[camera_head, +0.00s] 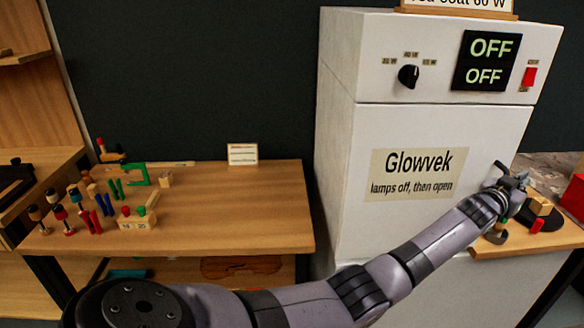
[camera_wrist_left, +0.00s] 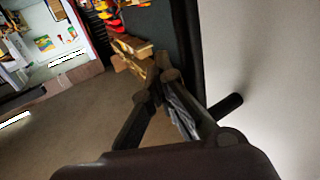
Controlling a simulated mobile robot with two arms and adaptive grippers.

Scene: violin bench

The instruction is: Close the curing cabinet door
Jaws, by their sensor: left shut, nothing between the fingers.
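The curing cabinet (camera_head: 335,130) is a tall white box. Its white door (camera_head: 440,125) carries a label reading "Glowvek, lamps off, then open". In the head view the door looks flush or nearly flush with the panel above; I cannot tell whether a small gap is left. My left gripper (camera_head: 514,180) is at the door's right edge, its arm crossing in front of the door. In the left wrist view the gripper (camera_wrist_left: 163,80) is shut and empty, beside a white surface with a dark edge. A short dark bar (camera_wrist_left: 228,106) shows right of the fingers. My right gripper is not in view.
The displays (camera_head: 486,60) read OFF, beside a black knob (camera_head: 408,76) and a red switch (camera_head: 530,77). A wooden table (camera_head: 250,215) with small clamps and tools stands left. Another bench (camera_head: 560,238) with wooden blocks lies right, close to my left gripper.

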